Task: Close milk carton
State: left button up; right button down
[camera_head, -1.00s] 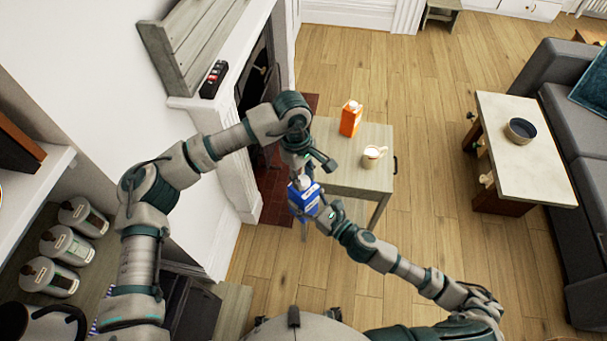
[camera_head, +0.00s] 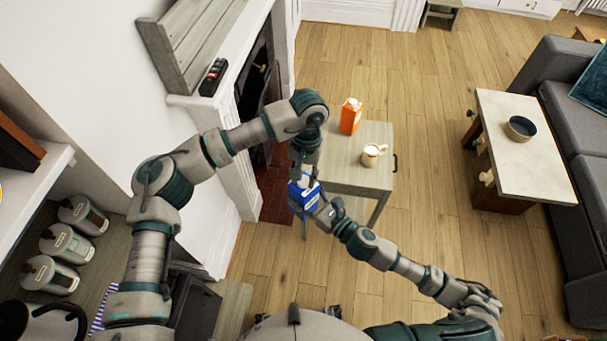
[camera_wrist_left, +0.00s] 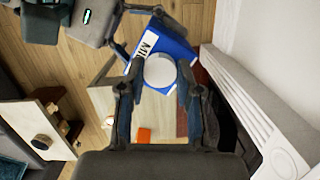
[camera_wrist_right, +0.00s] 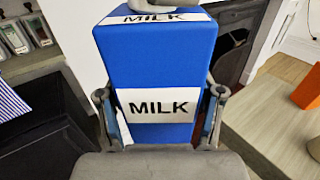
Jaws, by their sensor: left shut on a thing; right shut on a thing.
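The blue milk carton (camera_head: 303,196) with white labels is held upright in the air in front of the small side table. It fills much of the right wrist view (camera_wrist_right: 158,65), where my right gripper (camera_wrist_right: 160,106) is shut on its body, one finger on each side. My left gripper (camera_wrist_left: 160,72) is above the carton, its fingers shut around the round white cap (camera_wrist_left: 160,72) on the carton top. In the head view my left gripper (camera_head: 304,170) comes down from above and partly hides the carton's top; the cap is hidden there.
The side table (camera_head: 358,181) bears an orange carton (camera_head: 350,117) and a white mug (camera_head: 370,157). A fireplace wall is at the left, with canisters (camera_head: 62,245) on a lower counter. A light-topped table (camera_head: 525,165) with a dark bowl (camera_head: 519,128) stands right. Open floor lies between.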

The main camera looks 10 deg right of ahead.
pick_arm(q)
jog(key=m, duration=0.5)
jog(key=shift+w+y, duration=0.1)
jog(key=shift+y, duration=0.2)
jog(key=m, duration=0.3)
jog(key=shift+a+t, duration=0.1)
jog(key=shift+t, duration=0.3)
jog(key=shift+w, duration=0.1)
jog(key=o, duration=0.8)
jog(key=shift+r, duration=2.3)
jog(key=shift+c, duration=0.7)
